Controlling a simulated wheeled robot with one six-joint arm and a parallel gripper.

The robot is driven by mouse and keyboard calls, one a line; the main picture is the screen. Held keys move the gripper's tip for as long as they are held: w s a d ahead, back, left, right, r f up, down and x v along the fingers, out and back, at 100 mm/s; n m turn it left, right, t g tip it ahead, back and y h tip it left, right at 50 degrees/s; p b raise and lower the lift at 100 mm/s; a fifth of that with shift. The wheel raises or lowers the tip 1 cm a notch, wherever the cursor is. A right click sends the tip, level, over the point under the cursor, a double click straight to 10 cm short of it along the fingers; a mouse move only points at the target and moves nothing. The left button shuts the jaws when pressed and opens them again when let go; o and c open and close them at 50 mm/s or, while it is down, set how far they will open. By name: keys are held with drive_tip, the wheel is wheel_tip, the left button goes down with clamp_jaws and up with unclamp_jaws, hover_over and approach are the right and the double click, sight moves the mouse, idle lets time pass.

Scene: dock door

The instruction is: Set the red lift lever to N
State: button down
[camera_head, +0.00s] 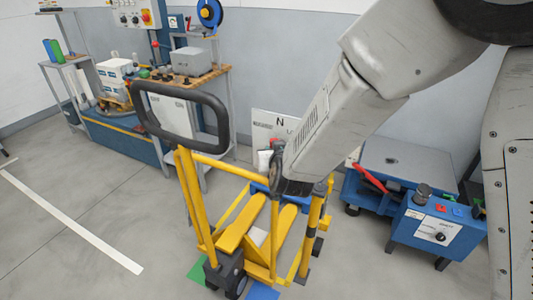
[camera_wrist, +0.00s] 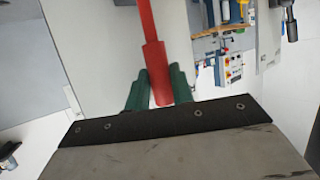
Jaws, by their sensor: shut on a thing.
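The red lift lever (camera_wrist: 150,45) runs down from the top of the wrist view, and its thicker grip end sits between the green fingers of my gripper (camera_wrist: 159,88). My gripper is shut on it. In the head view a white plate (camera_head: 262,125) marked N stands behind the yellow pallet truck (camera_head: 236,230). Smaller markings on the plate are too small to read. My arm covers part of the plate and most of my gripper in the head view, so I cannot tell which mark the lever points to.
The truck's black handle loop (camera_head: 182,92) rises left of my arm. A blue lift table (camera_head: 400,165) with a control box (camera_head: 437,228) stands at right. A blue workbench (camera_head: 125,138) and shelves line the back wall. The floor at left is clear.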

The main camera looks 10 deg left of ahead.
drive_tip(key=c, duration=1.2)
unclamp_jaws()
drive_tip(key=shift+s, duration=0.1)
drive_tip(key=v, duration=0.7)
drive_tip(key=shift+s+r, duration=0.2)
drive_tip(key=shift+s, duration=0.1)
